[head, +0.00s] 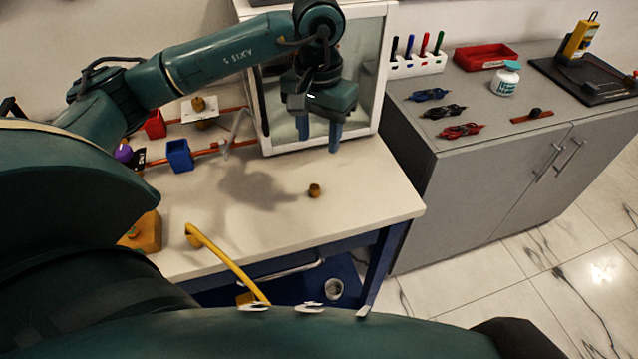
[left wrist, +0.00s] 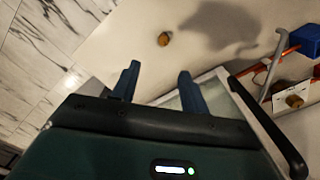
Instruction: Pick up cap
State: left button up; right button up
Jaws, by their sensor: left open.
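The cap (head: 314,191) is a small brown-gold piece lying on the pale bench top, near its right front part. It also shows in the left wrist view (left wrist: 164,39), beyond my fingertips and apart from them. My left gripper (head: 319,136) has two blue fingers pointing down, spread apart with nothing between them. It hangs above the bench in front of the glass-fronted cabinet, farther back than the cap. In the left wrist view the open fingers (left wrist: 157,77) show against the bench edge and cabinet. My right gripper is not in view.
The glass-fronted cabinet (head: 375,75) stands behind my left gripper. Copper pipework with a blue block (head: 179,155) and a red block (head: 154,124) lies at the bench's left. A yellow handle (head: 225,262) is at the front. Bench top around the cap is clear.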

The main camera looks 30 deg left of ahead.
pick_arm(q)
send_over(315, 186)
jog(key=f, duration=0.7)
jog(key=shift+w+d+f+p, duration=0.2)
jog(key=shift+p, duration=0.2)
jog(key=f, duration=0.1)
jog(key=f+p, duration=0.1)
jog(key=f, duration=0.2)
jog(key=shift+s+a, duration=0.2)
jog(key=shift+s, duration=0.05)
jog(key=shift+f, duration=0.65)
jog(key=shift+c, duration=0.6)
grip_shut()
